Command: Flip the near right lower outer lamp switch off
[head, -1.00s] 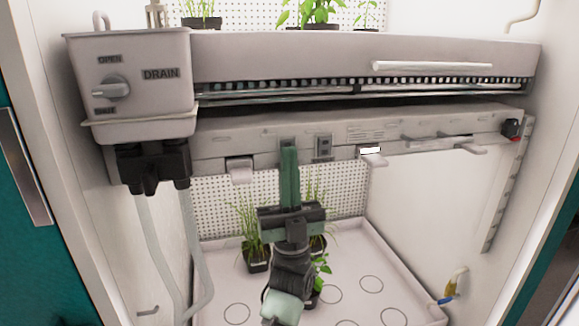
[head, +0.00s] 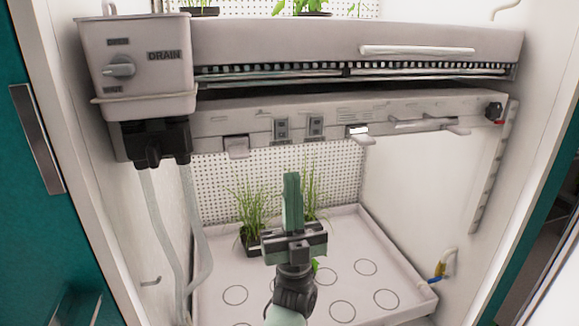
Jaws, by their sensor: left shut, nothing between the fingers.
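The lower lamp bar (head: 380,116) runs across the chamber under the shelf. Two small grey rocker switches sit side by side on its front face, a left switch (head: 281,129) and a right switch (head: 316,126). Any labels are too small to read, so I cannot tell which is the outer one, nor which way either rocker is tipped. My left gripper (head: 291,178) is shut and empty, pointing up. Its fingertips are below the bar in the picture, under the gap between the two switches and apart from both. My right gripper is out of view.
A drain box (head: 137,66) with a knob hangs at the left, with hoses below it. Pull tabs (head: 236,147) jut from the bar on either side of the switches. Grassy plants (head: 250,212) stand on the lower tray (head: 395,270). White walls close in both sides.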

